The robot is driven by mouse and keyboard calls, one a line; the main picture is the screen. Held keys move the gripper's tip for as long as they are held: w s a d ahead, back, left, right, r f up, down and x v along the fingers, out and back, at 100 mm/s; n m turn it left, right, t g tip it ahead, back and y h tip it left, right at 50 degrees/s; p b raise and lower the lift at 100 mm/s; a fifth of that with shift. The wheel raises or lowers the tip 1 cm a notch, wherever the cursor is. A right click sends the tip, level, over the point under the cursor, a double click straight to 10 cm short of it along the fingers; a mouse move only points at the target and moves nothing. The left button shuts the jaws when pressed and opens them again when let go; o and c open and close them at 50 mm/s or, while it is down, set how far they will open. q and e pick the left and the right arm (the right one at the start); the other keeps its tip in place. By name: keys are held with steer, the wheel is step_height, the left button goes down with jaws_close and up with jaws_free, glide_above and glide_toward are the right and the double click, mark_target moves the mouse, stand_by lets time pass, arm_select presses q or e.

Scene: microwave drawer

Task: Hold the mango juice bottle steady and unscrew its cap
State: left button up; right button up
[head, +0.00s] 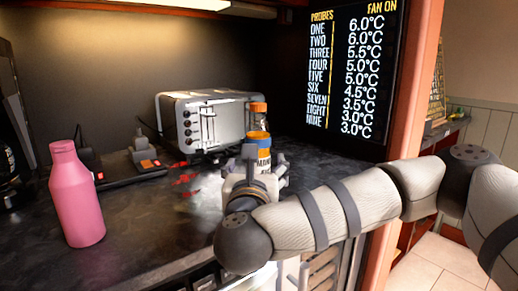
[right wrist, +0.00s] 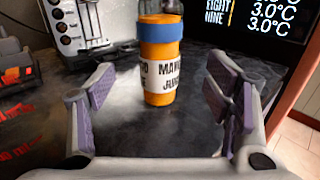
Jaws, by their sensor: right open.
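The mango juice bottle (head: 264,157) stands upright on the dark counter, with an orange cap (head: 258,107), a blue band and a white label. My right gripper (head: 255,160) partly hides its lower part in the head view. In the right wrist view the bottle (right wrist: 161,50) stands beyond and between the spread fingers of my right gripper (right wrist: 158,100). The fingers are open with clear space on both sides, not touching it. The cap cannot be made out in that view. My left gripper is not in view.
A silver toaster (head: 205,122) stands behind the bottle. A pink bottle (head: 76,195) stands at the left, near dark devices with red lights (head: 147,165). A temperature screen (head: 341,75) is at the back right. The counter between pink bottle and gripper is mostly clear.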

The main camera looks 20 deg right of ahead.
mark_target(258, 142)
steer(key=x, duration=0.6)
steer(key=f+x, duration=0.1)
steer(key=x, duration=0.3)
steer(key=shift+w, duration=0.1)
steer(key=c, duration=1.6)
steer(key=shift+r, duration=1.45)
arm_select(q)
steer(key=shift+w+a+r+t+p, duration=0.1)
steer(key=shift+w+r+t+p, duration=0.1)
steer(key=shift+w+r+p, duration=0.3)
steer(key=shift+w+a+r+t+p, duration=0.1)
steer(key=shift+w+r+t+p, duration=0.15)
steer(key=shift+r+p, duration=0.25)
arm_select(e)
steer(key=s+r, duration=0.3)
steer(key=s, duration=0.1)
steer(key=s+d+r, duration=0.1)
steer(key=s+r, duration=0.2)
steer(key=s, duration=0.2)
steer(key=s+d+r, duration=0.1)
steer(key=s+r, duration=0.3)
steer(key=s, duration=0.1)
steer(key=shift+r, duration=0.1)
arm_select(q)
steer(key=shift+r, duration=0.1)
arm_select(e)
steer(key=o, duration=0.8)
jaws_close()
